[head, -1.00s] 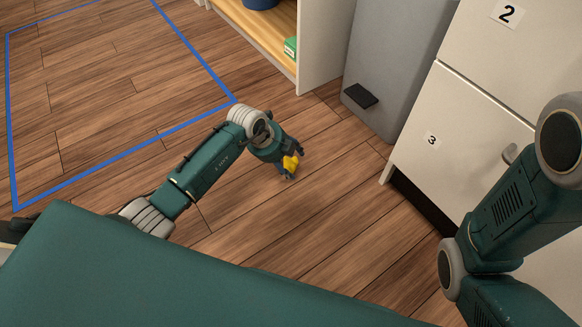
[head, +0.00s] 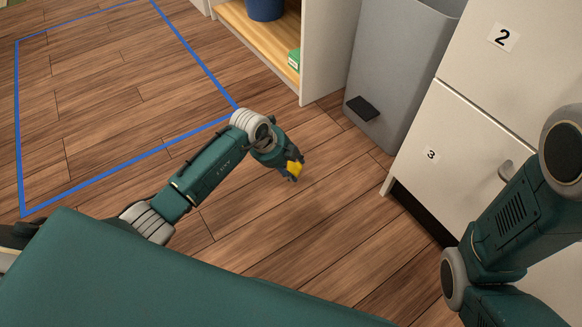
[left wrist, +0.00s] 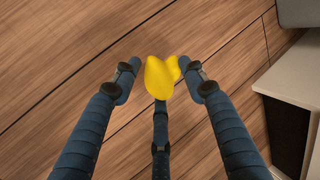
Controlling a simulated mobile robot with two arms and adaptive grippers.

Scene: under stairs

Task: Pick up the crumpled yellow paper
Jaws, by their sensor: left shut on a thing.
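The crumpled yellow paper (head: 295,169) is a small yellow lump at the end of my left arm in the head view. In the left wrist view the paper (left wrist: 160,77) sits between the dark fingers of my left gripper (left wrist: 161,82). My left gripper (head: 293,170) is shut on it. The wood floor shows behind the paper in the wrist view; I cannot tell how high above the floor it is. My right arm (head: 510,225) comes in at the right edge of the head view, and its gripper is out of view.
A grey bin (head: 397,75) with a black pedal stands at the back. White cabinets (head: 455,150) numbered 2 and 3 stand at right. A wooden shelf (head: 262,35) holds a blue container (head: 264,9) and a green box. Blue tape (head: 130,158) outlines a floor area at left. The middle floor is clear.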

